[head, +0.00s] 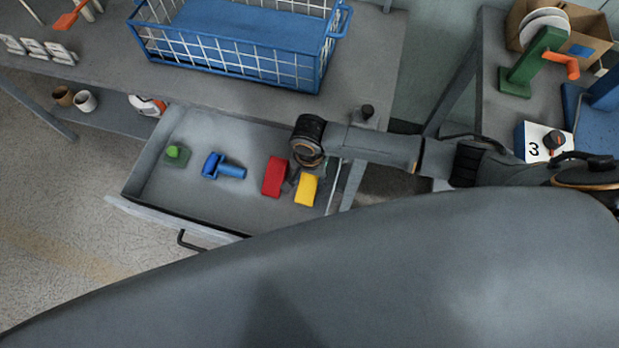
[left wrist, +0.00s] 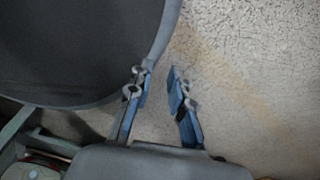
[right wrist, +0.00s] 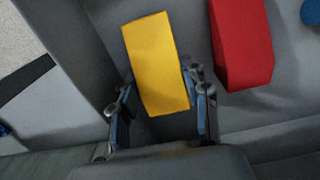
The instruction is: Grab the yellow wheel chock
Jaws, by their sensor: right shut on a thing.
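The yellow wheel chock (head: 306,189) lies in the open drawer (head: 215,205), at its right end. In the right wrist view the yellow chock (right wrist: 157,60) has its near end between the fingers of my right gripper (right wrist: 160,108), which is shut on it. In the head view my right gripper (head: 293,180) is partly hidden between the yellow chock and a red block (head: 274,177). My left gripper (left wrist: 160,78) is open and empty above the floor, away from the drawer.
The red block (right wrist: 241,45) lies close beside the right gripper. A blue part (head: 223,167) and a green part (head: 176,154) lie farther left in the drawer. A blue wire basket (head: 235,65) stands on the table above. The drawer walls are close by.

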